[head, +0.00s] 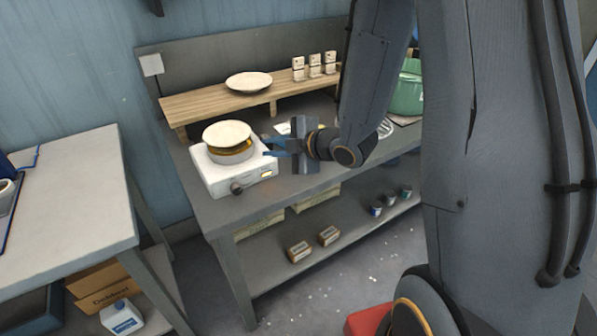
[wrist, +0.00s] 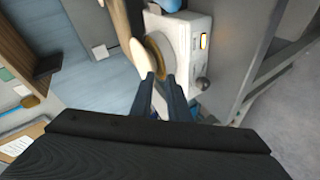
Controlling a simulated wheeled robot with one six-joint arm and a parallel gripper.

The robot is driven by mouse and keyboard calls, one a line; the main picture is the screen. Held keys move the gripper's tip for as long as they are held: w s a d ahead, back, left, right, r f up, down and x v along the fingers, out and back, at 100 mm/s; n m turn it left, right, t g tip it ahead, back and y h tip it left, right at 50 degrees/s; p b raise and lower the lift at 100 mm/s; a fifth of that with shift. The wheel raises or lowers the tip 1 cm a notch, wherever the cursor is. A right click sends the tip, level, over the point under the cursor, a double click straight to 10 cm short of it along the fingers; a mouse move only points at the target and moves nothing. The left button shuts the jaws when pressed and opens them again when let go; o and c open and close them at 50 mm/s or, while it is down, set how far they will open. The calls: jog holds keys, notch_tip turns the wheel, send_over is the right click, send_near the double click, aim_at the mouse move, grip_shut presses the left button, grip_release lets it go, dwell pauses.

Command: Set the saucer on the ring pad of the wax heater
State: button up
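The wax heater (head: 238,172) is a white box with a round grey pot and an amber ring pad (head: 230,149) on top. A cream saucer (head: 227,133) lies over the ring pad, nearly level, and seems to rest on it. In the wrist view the saucer (wrist: 139,50) shows edge-on beside the amber ring (wrist: 157,60) and the heater body (wrist: 190,42). My gripper (head: 268,147) is just right of the saucer, its blue fingers spread with nothing seen between them. In the wrist view the fingertips (wrist: 160,76) are apart near the saucer's edge; whether one touches it is unclear.
A cream plate (head: 249,81) lies on the raised wooden shelf (head: 215,99) behind, with several small white holders (head: 315,67) at its right. A green container (head: 407,93) stands farther right, partly behind my arm. A dark knob (head: 237,188) juts from the heater's front.

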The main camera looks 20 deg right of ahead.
jog(key=s+d+f+m+g+h, duration=0.1)
jog(key=s+d+m+g+h, duration=0.2)
jog(key=s+d+m+h, duration=0.55)
jog(key=s+r+m+g+y, duration=0.1)
jog(key=s+m+g, duration=0.4)
jog(key=s+m, duration=0.6)
jog(key=shift+s+a+g, duration=0.35)
jog(key=shift+g, duration=0.05)
jog(key=shift+r+m, duration=0.1)
jog(key=shift+m, duration=0.15)
jog(key=shift+f+b, duration=0.6)
jog(key=shift+f, duration=0.1)
